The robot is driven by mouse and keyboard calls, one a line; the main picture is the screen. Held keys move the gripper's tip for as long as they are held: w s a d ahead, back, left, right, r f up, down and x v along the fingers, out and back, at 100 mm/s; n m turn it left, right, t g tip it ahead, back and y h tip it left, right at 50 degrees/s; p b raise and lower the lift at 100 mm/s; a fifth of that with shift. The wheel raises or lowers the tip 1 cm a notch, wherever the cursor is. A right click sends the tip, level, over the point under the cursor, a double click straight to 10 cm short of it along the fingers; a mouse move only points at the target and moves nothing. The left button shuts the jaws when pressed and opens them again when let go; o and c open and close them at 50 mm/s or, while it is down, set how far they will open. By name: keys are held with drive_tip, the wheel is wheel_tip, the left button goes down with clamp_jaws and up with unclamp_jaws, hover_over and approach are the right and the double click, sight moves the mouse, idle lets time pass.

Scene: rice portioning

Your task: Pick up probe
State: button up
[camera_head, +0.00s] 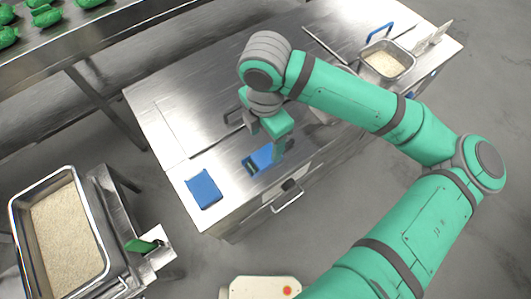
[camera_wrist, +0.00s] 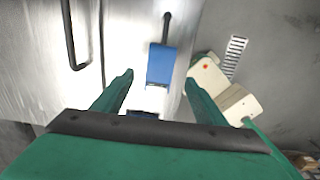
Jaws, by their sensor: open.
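My gripper (camera_head: 277,148) is open, pointing down over the front edge of the steel worktable. Its two fingers spread apart in the wrist view (camera_wrist: 159,82). A small blue object (camera_head: 257,160) with dark parts lies below and beside the fingers. In the wrist view a blue piece (camera_wrist: 160,65) shows between and beyond the fingertips, with a dark rod-like part (camera_wrist: 166,26) above it. A second blue piece (camera_wrist: 143,114) is partly hidden by my gripper body. I cannot tell for sure which of these is the probe. Nothing is visibly held.
A blue block (camera_head: 203,188) lies at the worktable's (camera_head: 150,105) front left corner. A metal pan of rice (camera_head: 407,66) stands at the far right, near a thin dark rod (camera_head: 323,44). A large rice tray (camera_head: 98,226) stands at left. A drawer handle (camera_head: 291,203) juts from the front.

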sight(266, 155)
drive_tip(key=shift+f, duration=3.8)
drive_tip(key=c, duration=1.1)
